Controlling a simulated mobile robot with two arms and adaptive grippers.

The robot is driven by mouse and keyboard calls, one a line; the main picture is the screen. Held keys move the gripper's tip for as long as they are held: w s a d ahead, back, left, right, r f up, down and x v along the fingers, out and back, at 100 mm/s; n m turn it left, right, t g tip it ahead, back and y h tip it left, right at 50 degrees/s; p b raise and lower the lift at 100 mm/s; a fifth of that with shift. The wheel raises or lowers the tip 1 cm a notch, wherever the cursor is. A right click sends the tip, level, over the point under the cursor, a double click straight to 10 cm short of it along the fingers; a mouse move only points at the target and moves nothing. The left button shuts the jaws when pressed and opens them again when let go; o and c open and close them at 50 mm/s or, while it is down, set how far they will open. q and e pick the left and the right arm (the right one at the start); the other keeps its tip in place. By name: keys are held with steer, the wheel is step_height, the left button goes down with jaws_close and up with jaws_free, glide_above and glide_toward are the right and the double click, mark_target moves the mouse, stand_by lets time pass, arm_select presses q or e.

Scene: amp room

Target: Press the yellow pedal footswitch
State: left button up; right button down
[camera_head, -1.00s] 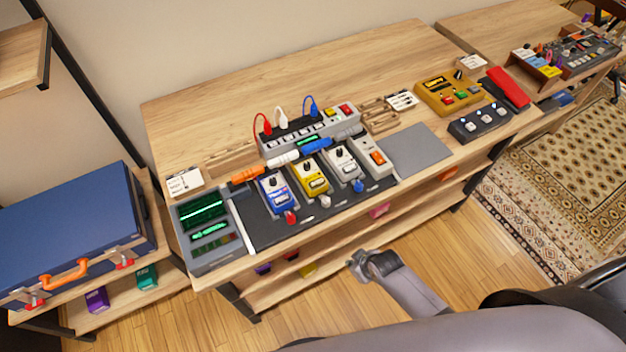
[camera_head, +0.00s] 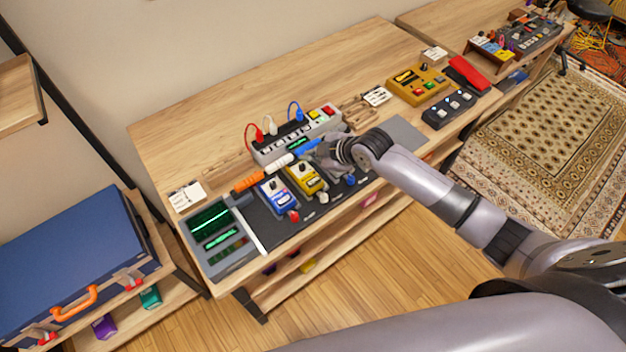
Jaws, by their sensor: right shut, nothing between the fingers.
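The yellow pedal (camera_head: 302,180) sits on the dark pedalboard (camera_head: 262,228), just right of a blue pedal (camera_head: 272,195). Its footswitch is too small to make out clearly. My right gripper (camera_head: 326,163) is shut and empty. My left gripper is out of view.
A grey power strip (camera_head: 270,152) with red, white and blue cables stands behind the pedals. A screen unit (camera_head: 218,243) is left of the board. A mustard-yellow box (camera_head: 418,86) stands farther right. The table's back left is clear.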

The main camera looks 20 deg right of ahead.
steer(key=shift+r, duration=0.2)
steer(key=b, duration=0.7)
glide_above(313, 183)
step_height(313, 183, down, 8)
steer(key=shift+a+f, duration=0.1)
steer(key=shift+f, duration=0.05)
steer(key=shift+f+b, duration=0.3)
steer(key=shift+b, duration=0.05)
steer(key=shift+f, duration=0.1)
stand_by(0.8)
steer(key=shift+f, duration=0.3)
